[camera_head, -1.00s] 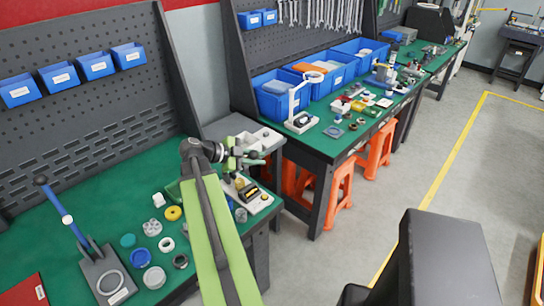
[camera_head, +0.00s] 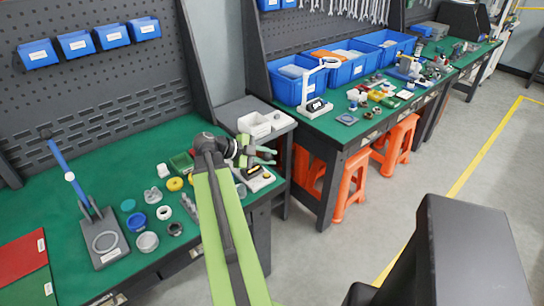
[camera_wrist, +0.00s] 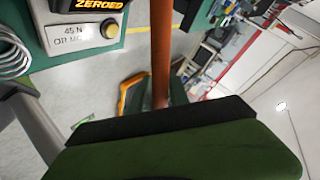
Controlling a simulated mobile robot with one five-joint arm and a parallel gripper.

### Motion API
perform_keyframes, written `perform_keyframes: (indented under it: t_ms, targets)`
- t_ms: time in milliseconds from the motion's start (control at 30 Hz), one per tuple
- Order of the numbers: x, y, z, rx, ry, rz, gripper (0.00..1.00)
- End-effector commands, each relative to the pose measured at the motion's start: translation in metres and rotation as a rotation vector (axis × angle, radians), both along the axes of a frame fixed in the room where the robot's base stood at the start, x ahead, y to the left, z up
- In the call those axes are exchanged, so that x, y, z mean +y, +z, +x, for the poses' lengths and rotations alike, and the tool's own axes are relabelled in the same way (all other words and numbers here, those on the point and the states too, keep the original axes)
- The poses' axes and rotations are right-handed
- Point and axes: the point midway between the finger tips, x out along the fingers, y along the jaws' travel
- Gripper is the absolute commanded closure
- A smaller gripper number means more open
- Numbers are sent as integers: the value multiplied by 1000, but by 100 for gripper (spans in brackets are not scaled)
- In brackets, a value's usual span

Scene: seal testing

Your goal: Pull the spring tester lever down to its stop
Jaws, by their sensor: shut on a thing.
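The spring tester (camera_head: 257,180) is at the right end of the green bench in the head view, mostly hidden behind my arm and gripper. In the wrist view its display panel (camera_wrist: 98,5) reads "ZEROED", above a "45 N" plate (camera_wrist: 75,36) and beside a metal coil spring (camera_wrist: 12,55). An orange-brown rod (camera_wrist: 161,45), which looks like the tester lever, runs from the top edge down to my jaws. My gripper (camera_head: 270,155) is over the tester and shut on this rod. The jaw hides the rod's end in the wrist view.
Small rings and caps, such as a yellow ring (camera_head: 174,184), lie left of my arm. A press with a blue handle (camera_head: 57,158) stands farther left. Orange stools (camera_head: 398,143) and open floor are at right.

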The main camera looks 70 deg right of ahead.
Motion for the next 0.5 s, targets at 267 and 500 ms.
perform_keyframes:
  t_ms: [267,500]
  targets:
    - [0,-22,-2,0,-7,7,100]
    - [-1,-24,-3,0,-10,7,100]
